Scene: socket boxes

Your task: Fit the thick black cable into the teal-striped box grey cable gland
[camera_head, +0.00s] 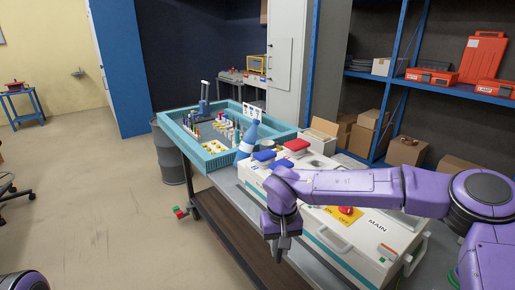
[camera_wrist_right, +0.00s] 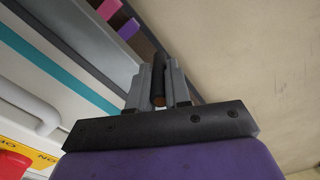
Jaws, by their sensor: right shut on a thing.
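My right gripper (camera_head: 283,245) hangs fingers down at the front side of the teal-striped box. In the right wrist view, its grey fingers (camera_wrist_right: 159,84) are shut on a thick black cable (camera_wrist_right: 158,72) with a copper-coloured end. The cable is too small to make out in the head view. The white teal-striped box (camera_head: 345,248) sits on the bench, marked MAIN. Its teal stripe (camera_wrist_right: 62,63) runs left of the fingers in the wrist view, apart from them. I cannot make out the grey cable gland for certain. My left gripper is not in view.
A teal tray (camera_head: 203,160) of small parts stands at the bench's far end, with a blue bottle (camera_head: 248,139) beside it. A red knob (camera_head: 347,211) and a handle (camera_head: 415,252) stick out from the box. Open floor lies left of the bench.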

